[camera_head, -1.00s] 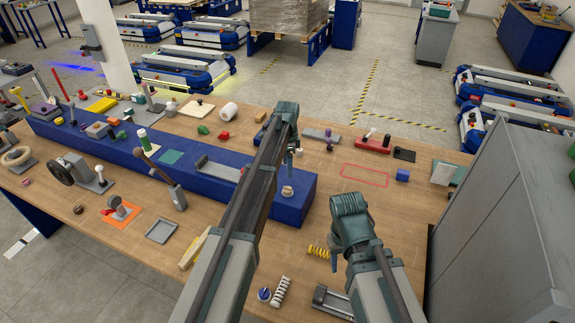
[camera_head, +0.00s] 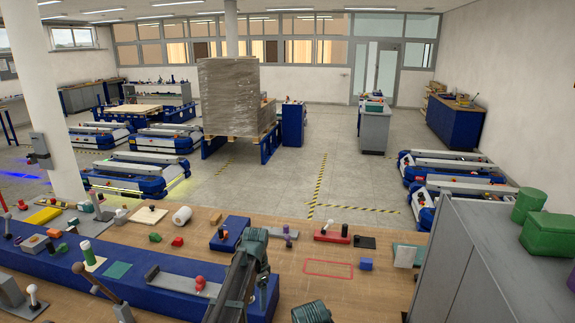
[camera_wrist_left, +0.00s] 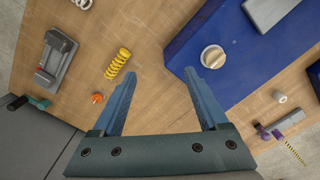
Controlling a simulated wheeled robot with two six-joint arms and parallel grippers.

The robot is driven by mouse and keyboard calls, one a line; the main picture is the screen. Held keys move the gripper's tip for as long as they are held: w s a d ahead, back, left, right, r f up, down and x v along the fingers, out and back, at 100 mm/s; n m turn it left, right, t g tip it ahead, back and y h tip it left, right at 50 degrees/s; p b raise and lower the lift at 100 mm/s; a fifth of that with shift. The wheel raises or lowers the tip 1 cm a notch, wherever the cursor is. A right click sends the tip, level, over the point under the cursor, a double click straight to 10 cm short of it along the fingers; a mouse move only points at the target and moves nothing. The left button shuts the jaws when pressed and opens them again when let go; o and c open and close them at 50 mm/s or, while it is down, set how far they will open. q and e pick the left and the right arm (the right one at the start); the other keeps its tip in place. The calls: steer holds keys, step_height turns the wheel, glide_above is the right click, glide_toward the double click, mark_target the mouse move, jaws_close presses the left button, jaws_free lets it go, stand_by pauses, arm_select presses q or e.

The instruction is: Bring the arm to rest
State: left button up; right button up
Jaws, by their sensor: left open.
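My left gripper (camera_head: 262,280) is seen from above over the workbench, its arm coming up from the bottom edge. In the left wrist view its two blue-grey fingers (camera_wrist_left: 165,98) are spread apart with nothing between them. They point over bare wood beside the blue raised block (camera_wrist_left: 230,60), which carries a round cream knob (camera_wrist_left: 213,57). Only the top of a joint of my right arm (camera_head: 312,312) shows at the bottom edge of the head view; its gripper is out of the picture.
The workbench (camera_head: 290,268) is crowded with small parts. A yellow spring (camera_wrist_left: 118,63), an orange piece (camera_wrist_left: 97,98) and a grey fixture (camera_wrist_left: 56,60) lie near the left fingers. A grey cabinet (camera_head: 490,265) stands at the right. Lift carts (camera_head: 130,175) stand beyond the bench.

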arm_select(q)
steer(key=s+d+f+n+b, duration=0.1)
steer(key=s+f+n+b, duration=0.1)
steer(key=s, duration=0.6)
steer(key=s+d+f+n+b, duration=0.2)
steer(key=s+f+b, duration=0.3)
steer(key=s+f, duration=0.2)
steer(key=s+d+f+n+b, duration=0.2)
steer(key=s+f+n+b, duration=0.1)
steer(key=s, duration=0.8)
steer(key=shift+f+y+b, duration=0.4)
steer(key=shift+f+b, duration=0.05)
steer(key=shift+f, duration=0.25)
arm_select(e)
step_height(320, 180, down, 14)
steer(key=shift+r, duration=0.25)
